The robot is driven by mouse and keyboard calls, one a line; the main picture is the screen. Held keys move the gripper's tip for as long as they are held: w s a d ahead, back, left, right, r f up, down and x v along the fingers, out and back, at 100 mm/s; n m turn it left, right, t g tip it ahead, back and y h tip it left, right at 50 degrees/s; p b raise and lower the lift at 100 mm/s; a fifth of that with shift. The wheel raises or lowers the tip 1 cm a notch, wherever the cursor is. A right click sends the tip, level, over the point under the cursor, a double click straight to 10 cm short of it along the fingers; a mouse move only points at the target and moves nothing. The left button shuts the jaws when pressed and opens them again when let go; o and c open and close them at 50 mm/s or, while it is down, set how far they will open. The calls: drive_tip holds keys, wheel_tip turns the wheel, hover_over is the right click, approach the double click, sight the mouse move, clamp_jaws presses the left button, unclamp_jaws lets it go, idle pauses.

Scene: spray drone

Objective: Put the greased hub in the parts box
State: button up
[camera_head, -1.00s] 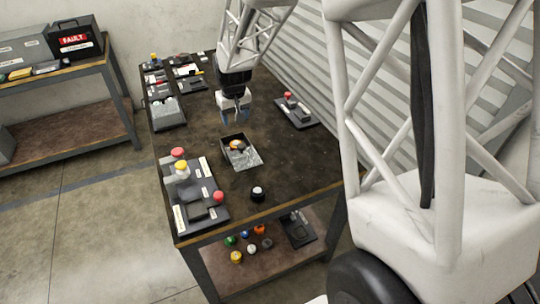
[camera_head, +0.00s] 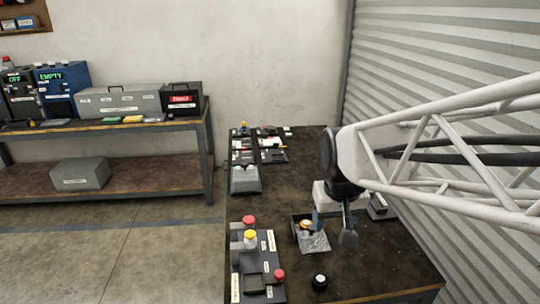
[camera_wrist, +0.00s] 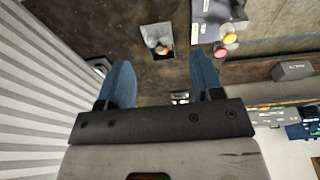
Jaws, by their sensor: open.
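A small dark tray (camera_head: 297,239) on the dark workbench holds crumpled foil or film (camera_head: 314,242) and a small orange-and-pale round item (camera_head: 306,226). This item may be the greased hub; it is too small to be sure. The tray's rim also shows at the top of the wrist view (camera_wrist: 146,29). My gripper (camera_head: 333,229) is open and empty, with blue fingers apart, above the bench at the tray's right. In the wrist view, my gripper (camera_wrist: 162,72) points past the tray. A grey labelled box (camera_head: 80,174) stands on the lower shelf at left; I cannot read whether it is the parts box.
A panel (camera_head: 258,272) with red and yellow buttons lies left of the tray. A grey bin (camera_head: 245,181) and small parts lie farther back. A black FAULT case (camera_head: 182,102) stands on the other bench. A corrugated wall is right.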

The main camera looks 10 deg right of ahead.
drive_tip(key=s, duration=1.1)
drive_tip(key=shift+s+a+r, duration=0.15)
drive_tip(key=shift+a+r, duration=0.1)
drive_tip(key=shift+a, duration=0.1)
drive_tip(key=shift+c, duration=0.4)
